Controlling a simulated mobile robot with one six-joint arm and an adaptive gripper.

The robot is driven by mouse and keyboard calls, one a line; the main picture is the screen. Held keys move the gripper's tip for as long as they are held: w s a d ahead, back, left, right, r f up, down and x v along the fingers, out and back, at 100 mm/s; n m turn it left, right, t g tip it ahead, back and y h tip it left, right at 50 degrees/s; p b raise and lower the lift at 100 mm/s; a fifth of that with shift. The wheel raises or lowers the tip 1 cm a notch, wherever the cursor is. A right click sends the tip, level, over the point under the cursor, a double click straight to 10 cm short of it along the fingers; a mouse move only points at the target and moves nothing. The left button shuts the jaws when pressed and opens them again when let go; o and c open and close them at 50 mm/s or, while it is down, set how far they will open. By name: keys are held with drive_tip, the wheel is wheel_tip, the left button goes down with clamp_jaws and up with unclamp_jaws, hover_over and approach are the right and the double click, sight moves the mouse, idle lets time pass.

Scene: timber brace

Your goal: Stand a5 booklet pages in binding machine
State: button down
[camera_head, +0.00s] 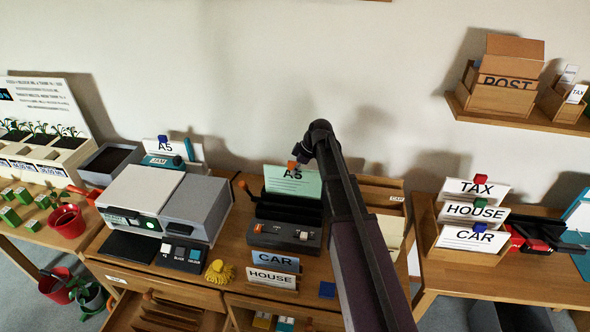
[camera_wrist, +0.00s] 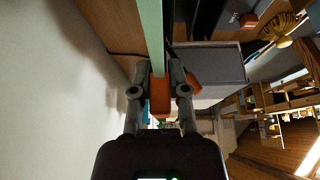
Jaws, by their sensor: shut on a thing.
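The light-green A5 booklet pages (camera_head: 293,184) stand upright, with an orange tab (camera_head: 292,165) on top. My gripper (camera_head: 299,161) is shut on that orange tab, reaching in from the right. In the wrist view my gripper (camera_wrist: 160,88) has a finger on each side of the orange tab (camera_wrist: 160,100), and the green pages (camera_wrist: 152,35) show edge-on. The black binding machine (camera_head: 286,232), with an orange-tipped lever at left, lies under the pages. Their lower edge is at its dark upper part; I cannot tell whether it sits in the slot.
A grey-white printer (camera_head: 148,200) stands left of the machine, with another A5 sheet (camera_head: 165,147) behind. CAR (camera_head: 276,262) and HOUSE (camera_head: 272,279) cards stand in front. A wooden rack (camera_head: 458,256) with TAX, HOUSE and CAR cards is at right. The wall is close behind.

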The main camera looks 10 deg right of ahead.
drive_tip(key=shift+f+b, duration=1.6)
drive_tip(key=shift+f, duration=0.05)
drive_tip(key=c, duration=0.5)
unclamp_jaws()
drive_tip(key=shift+c, duration=0.2)
drive_tip(key=o, duration=0.5)
drive_tip(key=shift+c, duration=0.2)
drive_tip(key=shift+r, duration=0.1)
